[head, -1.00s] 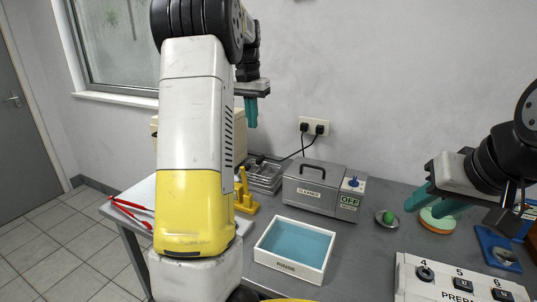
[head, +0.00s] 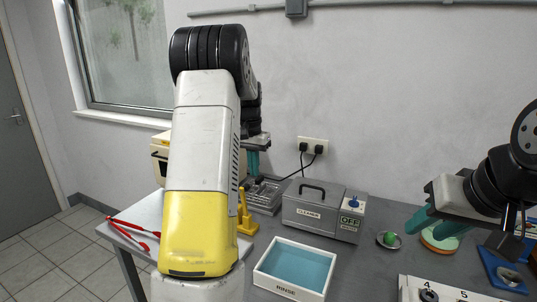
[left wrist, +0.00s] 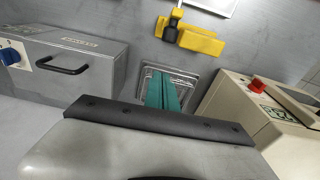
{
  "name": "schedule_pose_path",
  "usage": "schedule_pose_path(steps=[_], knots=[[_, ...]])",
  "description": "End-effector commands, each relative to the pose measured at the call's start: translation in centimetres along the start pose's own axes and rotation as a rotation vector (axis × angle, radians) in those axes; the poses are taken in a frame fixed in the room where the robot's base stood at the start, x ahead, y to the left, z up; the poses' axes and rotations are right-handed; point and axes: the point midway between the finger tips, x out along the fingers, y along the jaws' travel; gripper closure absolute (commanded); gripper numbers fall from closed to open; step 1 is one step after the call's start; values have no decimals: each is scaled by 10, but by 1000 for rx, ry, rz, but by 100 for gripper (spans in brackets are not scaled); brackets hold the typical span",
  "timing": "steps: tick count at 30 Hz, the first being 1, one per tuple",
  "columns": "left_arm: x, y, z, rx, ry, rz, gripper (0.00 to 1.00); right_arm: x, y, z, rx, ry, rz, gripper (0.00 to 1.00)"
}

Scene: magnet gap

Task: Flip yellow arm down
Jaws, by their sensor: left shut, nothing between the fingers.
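The yellow arm (head: 243,210) stands upright on its yellow base (head: 247,227) on the bench in the head view, partly behind my left arm. In the left wrist view the yellow fixture (left wrist: 200,41) lies at the top, with a dark part at its left end. My left gripper (head: 252,163) is shut and empty, with its fingers pointing down. In the left wrist view its teal fingers (left wrist: 162,92) are over a clear or metal tray, apart from the yellow fixture. My right gripper (head: 432,222) is open and empty at the right.
A grey cleaner box (head: 320,211) stands right of the metal tray (head: 263,198). A white rinse tray (head: 262,279) is in front. A beige machine (left wrist: 255,105) stands right of the tray in the left wrist view. Red tongs (head: 135,230) lie left.

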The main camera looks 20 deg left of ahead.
Motion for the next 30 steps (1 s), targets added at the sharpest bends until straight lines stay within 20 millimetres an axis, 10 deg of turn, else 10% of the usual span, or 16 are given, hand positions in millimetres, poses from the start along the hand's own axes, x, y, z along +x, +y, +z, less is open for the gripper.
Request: schedule_pose_path(steps=[9,30], knots=[[6,0,36,1,1,0,100,0,0,0,0,0,0,64],[4,-1,43,-3,64,3,100,0,0,0,0,0,0,64]])
